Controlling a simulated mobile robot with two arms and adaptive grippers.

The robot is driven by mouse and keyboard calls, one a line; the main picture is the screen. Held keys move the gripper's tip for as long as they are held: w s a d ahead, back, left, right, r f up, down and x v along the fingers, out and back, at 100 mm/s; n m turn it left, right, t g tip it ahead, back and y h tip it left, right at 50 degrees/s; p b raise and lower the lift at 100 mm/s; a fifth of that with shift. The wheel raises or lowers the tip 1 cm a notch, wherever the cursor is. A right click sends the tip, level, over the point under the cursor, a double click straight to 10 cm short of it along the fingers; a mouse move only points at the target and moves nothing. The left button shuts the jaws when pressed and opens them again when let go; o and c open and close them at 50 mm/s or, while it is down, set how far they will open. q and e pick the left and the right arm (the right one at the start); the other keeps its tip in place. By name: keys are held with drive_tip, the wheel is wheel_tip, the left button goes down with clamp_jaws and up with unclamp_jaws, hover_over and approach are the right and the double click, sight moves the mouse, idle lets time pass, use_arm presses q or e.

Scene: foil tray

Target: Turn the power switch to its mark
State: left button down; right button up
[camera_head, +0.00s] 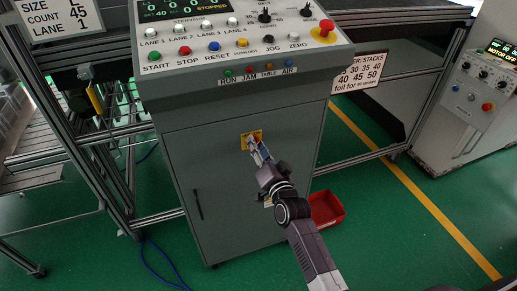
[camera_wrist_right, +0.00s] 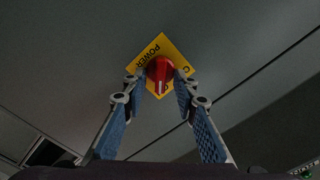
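The power switch is a red knob (camera_wrist_right: 160,68) on a yellow plate (camera_wrist_right: 166,43) lettered "POWER"; a white line shows on the knob. The plate also shows in the head view (camera_head: 246,136) on the upper front of the grey cabinet, where the gripper hides most of the knob. My right gripper (camera_head: 255,149) reaches up to the plate. In the wrist view its blue-padded fingers (camera_wrist_right: 160,86) are apart, with one tip on each side of the knob. A gap shows between the tips and the knob; I cannot tell their exact depth. My left gripper is not in view.
The grey cabinet (camera_head: 190,150) carries a sloped control panel (camera_head: 200,60) with buttons and knobs above the switch. A red bin (camera_head: 326,208) stands on the green floor to the right. Metal frames flank the cabinet, and a second console (camera_head: 465,110) stands far right.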

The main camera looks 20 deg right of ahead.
drive_tip(key=s, duration=1.2)
drive_tip(key=shift+d, duration=0.2)
drive_tip(key=shift+f, duration=0.1)
drive_tip(key=s+a+f+n+g, duration=0.1)
drive_tip(key=s+f+n+g, duration=0.3)
drive_tip(key=f, duration=0.8)
drive_tip(key=s+a+f+g, duration=0.15)
drive_tip(key=s+f, duration=0.45)
drive_tip(key=f, duration=0.7)
drive_tip(key=s+f+n+g, duration=0.25)
drive_tip(key=s+f, duration=0.25)
drive_tip(key=f, duration=0.7)
drive_tip(key=s+d+f+n+g, duration=0.1)
drive_tip(key=s+f+g, duration=0.2)
drive_tip(key=s+f, duration=0.3)
drive_tip(key=s+d+f+n+g, duration=0.2)
drive_tip(key=s+f, duration=0.4)
drive_tip(key=s, duration=1)
drive_tip(key=s+d+f+n+g, duration=0.1)
drive_tip(key=s+f+g, duration=0.3)
drive_tip(key=s, duration=0.7)
wheel_tip(320, 180, down, 2)
drive_tip(key=shift+s+d+f+n+h, duration=0.15)
drive_tip(key=shift+d+n+h, duration=0.2)
drive_tip(key=shift+d, duration=0.2)
